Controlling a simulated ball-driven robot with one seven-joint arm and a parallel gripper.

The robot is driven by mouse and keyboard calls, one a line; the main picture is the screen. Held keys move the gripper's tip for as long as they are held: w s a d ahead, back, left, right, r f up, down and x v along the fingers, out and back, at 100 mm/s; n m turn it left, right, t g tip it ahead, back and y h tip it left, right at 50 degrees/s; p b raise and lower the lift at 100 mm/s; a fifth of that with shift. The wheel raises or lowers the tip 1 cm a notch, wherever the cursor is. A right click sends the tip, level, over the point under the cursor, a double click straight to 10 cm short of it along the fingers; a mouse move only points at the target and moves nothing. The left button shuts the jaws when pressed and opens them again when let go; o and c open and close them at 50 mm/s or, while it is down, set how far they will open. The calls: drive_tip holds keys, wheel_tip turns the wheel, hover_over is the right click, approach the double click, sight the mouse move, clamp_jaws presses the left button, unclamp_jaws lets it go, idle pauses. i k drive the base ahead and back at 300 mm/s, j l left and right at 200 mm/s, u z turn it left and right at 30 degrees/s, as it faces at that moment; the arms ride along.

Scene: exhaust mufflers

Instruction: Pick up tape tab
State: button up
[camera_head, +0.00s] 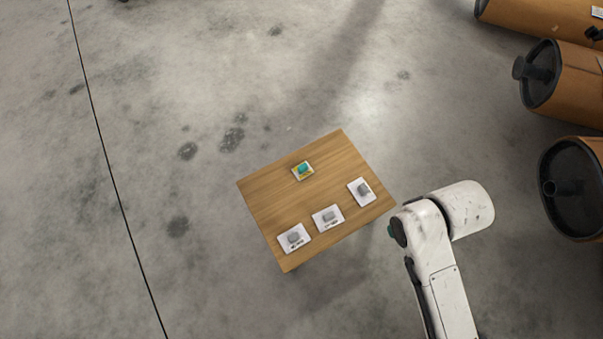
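A small wooden table (270,199) stands on the concrete floor. On it, toward the far side, a small teal piece (303,169) sits on a yellowish-white card. Three white cards lie nearer, each bearing a grey piece: one at the front left (293,237), one in the middle (328,216) and one at the right (363,190). I cannot tell at this size which piece is the tape tab. My white arm shows just right of the table, but my gripper is not in view.
Large brown mufflers with black ends lie on the floor at the right, one at the upper right (567,86) and one lower (572,190). The floor (130,120) left of and beyond the table is clear. A dark floor seam runs down the left.

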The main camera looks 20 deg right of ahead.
sight(303, 171)
drive_tip(key=u, duration=0.1)
drive_tip(key=z, duration=2.55)
drive_tip(key=u, duration=2.55)
drive_tip(key=i+l+u, duration=0.25)
drive_tip(key=i+l, duration=0.15)
